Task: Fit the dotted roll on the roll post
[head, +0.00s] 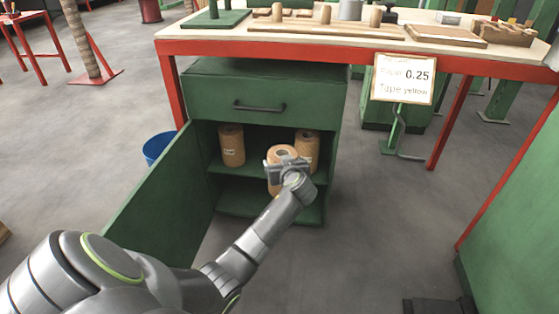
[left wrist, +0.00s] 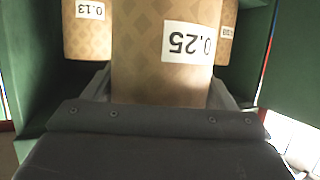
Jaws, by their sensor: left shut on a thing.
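My left gripper (head: 285,168) is shut on a tan paper roll (head: 280,152) at the front of the open green cabinet. In the left wrist view this roll (left wrist: 150,75) stands between the fingers, with a faint diamond-like pattern and a label reading 0.25, upside down there. I cannot make out dots on any roll. A green base with uprights (head: 214,18), possibly the roll post, is on the table. My right gripper is not in view.
The cabinet door (head: 165,205) stands open to the left. The red-edged table (head: 350,49) is above, with wooden parts and trays on it. A blue bin (head: 157,147) is behind the door.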

